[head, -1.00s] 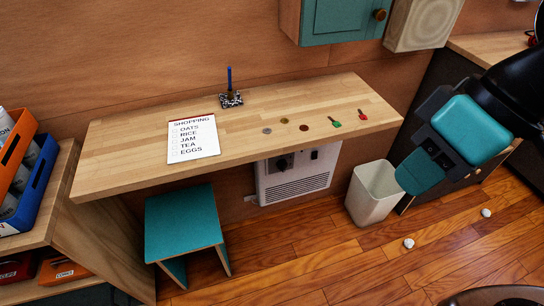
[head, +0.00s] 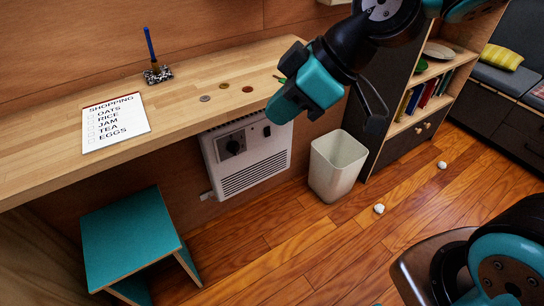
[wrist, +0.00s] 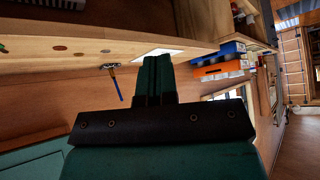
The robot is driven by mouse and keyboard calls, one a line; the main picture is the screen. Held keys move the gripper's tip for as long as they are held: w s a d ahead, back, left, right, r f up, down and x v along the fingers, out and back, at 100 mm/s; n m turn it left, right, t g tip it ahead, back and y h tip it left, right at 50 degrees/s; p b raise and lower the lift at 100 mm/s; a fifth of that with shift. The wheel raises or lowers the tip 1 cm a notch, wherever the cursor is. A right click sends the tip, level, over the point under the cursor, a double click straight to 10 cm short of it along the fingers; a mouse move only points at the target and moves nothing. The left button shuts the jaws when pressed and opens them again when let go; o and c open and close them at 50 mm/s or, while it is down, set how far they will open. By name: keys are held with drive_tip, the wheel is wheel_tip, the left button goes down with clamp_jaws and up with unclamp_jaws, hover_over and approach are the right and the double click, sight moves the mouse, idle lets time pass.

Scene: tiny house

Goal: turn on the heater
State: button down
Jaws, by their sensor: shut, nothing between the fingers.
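The white heater (head: 246,158) is fixed on the wall below the desk, with a vent grille on its lower front. A black round knob (head: 235,146) sits on its upper left, and a small dark switch (head: 267,131) on its upper right. My gripper (head: 272,118) is in front of the desk edge, close above the heater's upper right in the picture. I cannot tell whether it touches anything. In the wrist view my gripper (wrist: 154,62) is shut and empty, and the heater is out of sight there.
A teal stool (head: 130,235) stands left of the heater, and a pale bin (head: 337,165) right. Crumpled paper balls (head: 379,208) lie on the floor.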

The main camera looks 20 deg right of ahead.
drive_tip(key=w+f+n+t+y+b, duration=0.1)
drive_tip(key=w+f+n+t+b, duration=0.1)
drive_tip(key=w+f+b, duration=0.45)
drive_tip(key=w+f+n+t+y+b, duration=0.1)
drive_tip(key=w+f+n+b, duration=0.2)
drive_tip(key=f, duration=0.6)
drive_tip(key=w+d+f+n+t+h+b, duration=0.1)
drive_tip(key=w+d+f+t+b, duration=0.2)
drive_tip(key=f+b, duration=0.4)
drive_tip(key=w+d+f+n+t+h+b, duration=0.1)
drive_tip(key=w+d+f+t+h+b, duration=0.1)
drive_tip(key=w+d+f+b, duration=0.3)
drive_tip(key=w+d+f+n+t+h+b, duration=0.1)
drive_tip(key=w+d+f+t+b, duration=0.4)
drive_tip(key=f, duration=0.8)
drive_tip(key=w+b, duration=0.2)
drive_tip(key=b, duration=0.2)
drive_tip(key=shift+w+n, duration=0.3)
drive_tip(key=shift+n, duration=0.1)
drive_tip(key=shift+w+a+f, duration=0.1)
drive_tip(key=shift+w, duration=0.05)
approach(268, 136)
drive_tip(key=x, duration=0.6)
drive_tip(key=shift+w+p, duration=0.2)
drive_tip(key=shift+p, duration=0.1)
drive_tip(key=shift+w+a, duration=0.2)
drive_tip(key=shift+w, duration=0.3)
